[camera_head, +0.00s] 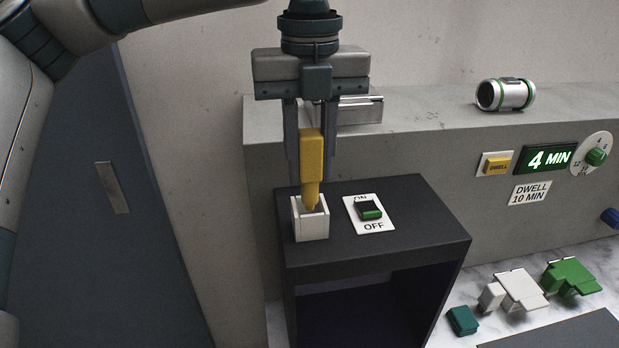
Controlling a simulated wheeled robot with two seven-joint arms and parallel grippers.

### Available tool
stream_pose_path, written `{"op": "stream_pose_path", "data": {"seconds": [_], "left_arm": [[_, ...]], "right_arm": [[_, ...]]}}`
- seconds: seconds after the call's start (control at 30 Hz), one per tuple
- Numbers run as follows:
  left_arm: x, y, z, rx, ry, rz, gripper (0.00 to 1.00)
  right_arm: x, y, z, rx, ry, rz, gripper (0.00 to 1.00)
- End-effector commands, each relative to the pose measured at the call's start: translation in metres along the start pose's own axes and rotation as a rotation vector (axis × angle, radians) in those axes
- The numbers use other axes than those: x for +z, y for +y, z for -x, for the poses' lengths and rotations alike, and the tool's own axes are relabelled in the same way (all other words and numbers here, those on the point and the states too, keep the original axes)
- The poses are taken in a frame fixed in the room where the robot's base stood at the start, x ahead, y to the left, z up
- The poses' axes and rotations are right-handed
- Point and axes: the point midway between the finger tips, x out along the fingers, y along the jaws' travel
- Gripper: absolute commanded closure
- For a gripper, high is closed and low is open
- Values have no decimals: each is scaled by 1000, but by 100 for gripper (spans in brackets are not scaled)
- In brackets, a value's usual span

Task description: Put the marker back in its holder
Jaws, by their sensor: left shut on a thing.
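My left gripper (312,160) points down and is shut on the yellow marker (311,158). The marker is upright, with its narrow tip down. The white holder (311,226) is a small open-topped box at the left of the dark box top. The marker's tip is at the holder's mouth; I cannot tell how deep it reaches. My right gripper does not show.
White and green castings (570,277) lie at the lower right.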

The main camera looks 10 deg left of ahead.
Motion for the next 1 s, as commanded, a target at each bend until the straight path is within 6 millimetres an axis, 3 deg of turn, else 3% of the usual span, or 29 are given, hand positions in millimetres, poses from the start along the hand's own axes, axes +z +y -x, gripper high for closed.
{"op": "stream_pose_path", "data": {"seconds": [0.3,0.9,0.93,1.0], "left_arm": [[0,1,-32,1,2,-1,98],[0,0,-40,0,1,0,98],[0,0,-38,0,1,0,68],[0,0,-38,0,1,0,57]], "right_arm": [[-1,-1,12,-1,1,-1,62],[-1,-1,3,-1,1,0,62],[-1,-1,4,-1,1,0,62],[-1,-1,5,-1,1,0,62]]}}
